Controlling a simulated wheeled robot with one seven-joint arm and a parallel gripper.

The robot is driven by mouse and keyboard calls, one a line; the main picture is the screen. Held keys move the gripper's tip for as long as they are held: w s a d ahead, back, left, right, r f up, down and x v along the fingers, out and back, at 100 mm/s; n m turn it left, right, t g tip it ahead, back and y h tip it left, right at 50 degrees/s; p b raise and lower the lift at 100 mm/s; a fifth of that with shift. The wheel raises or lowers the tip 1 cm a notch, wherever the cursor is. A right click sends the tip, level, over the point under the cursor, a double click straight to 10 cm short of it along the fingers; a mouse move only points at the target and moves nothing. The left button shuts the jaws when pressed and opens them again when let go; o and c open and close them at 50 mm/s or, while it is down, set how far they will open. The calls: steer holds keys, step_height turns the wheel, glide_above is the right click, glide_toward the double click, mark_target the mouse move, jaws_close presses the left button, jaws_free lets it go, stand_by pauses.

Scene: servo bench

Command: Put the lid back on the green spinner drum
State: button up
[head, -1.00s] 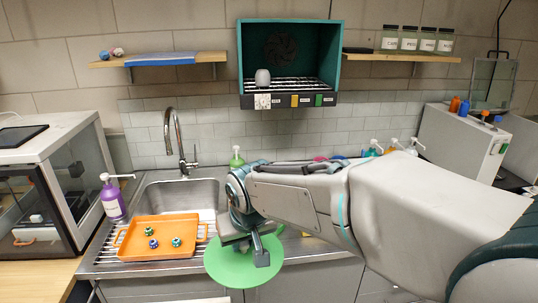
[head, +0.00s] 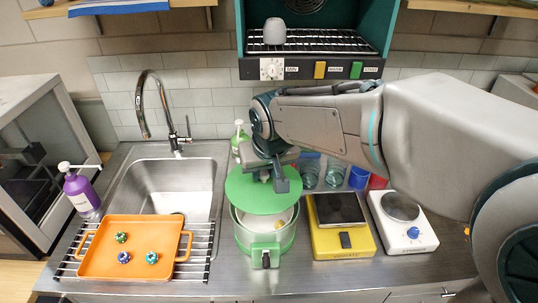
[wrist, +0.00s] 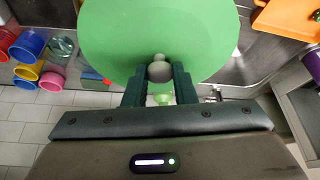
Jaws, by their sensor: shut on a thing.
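The lid (head: 250,196) is a flat green disc with a grey knob; it also fills the top of the wrist view (wrist: 125,35). My gripper (wrist: 160,73) is shut on the knob and carries the lid. In the head view my gripper (head: 272,178) is above the back of the spinner drum (head: 266,243), a pale drum with green bands and a front latch. The lid covers the back part of the drum's mouth; the front part shows open, with something small and yellowish inside. The lid looks raised and off centre towards the back; the exact gap cannot be told.
Left of the drum are a sink (head: 180,190) with a tap and an orange tray (head: 104,262) on a rack. Right are a yellow scale (head: 345,243) and a white hotplate (head: 402,238). Cups stand behind. A green pump bottle (head: 239,135) stands behind the lid.

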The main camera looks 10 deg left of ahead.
mark_target(266, 187)
steer(key=shift+f+b, duration=0.4)
steer(key=shift+f, duration=0.1)
steer(key=shift+f+b, duration=1.95)
steer(key=shift+f, duration=0.7)
steer(key=shift+s, duration=0.15)
steer(key=shift+f+b, duration=0.15)
steer(key=shift+b, duration=0.4)
steer(key=o, duration=1.5)
steer(key=shift+o, duration=0.2)
